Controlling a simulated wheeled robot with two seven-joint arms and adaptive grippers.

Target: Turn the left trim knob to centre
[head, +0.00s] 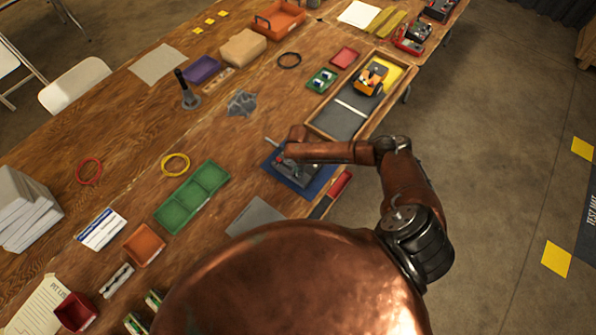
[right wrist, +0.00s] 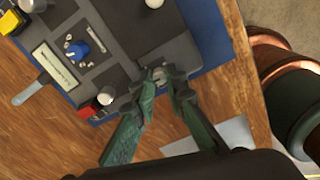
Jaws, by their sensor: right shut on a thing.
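A dark grey controller box (head: 305,177) lies on a blue mat (head: 322,186) near the table's front edge. In the right wrist view the controller (right wrist: 125,40) shows a blue knob (right wrist: 78,50), a red button (right wrist: 86,112) and pale knobs. My right gripper (right wrist: 160,75) has its dark green fingers shut on a small pale trim knob (right wrist: 159,73) at the edge of the box. The fingertips cover most of this knob, and its pointer angle cannot be told. In the head view my copper right arm hides part of the box. My left gripper is not in view.
A wooden tray (head: 349,107) with an orange toy vehicle (head: 371,78) stands beyond my arm. A green sectioned tray (head: 190,197) lies left of the controller. A grey sheet (head: 255,216) and a red-handled tool (head: 338,184) lie close to the mat.

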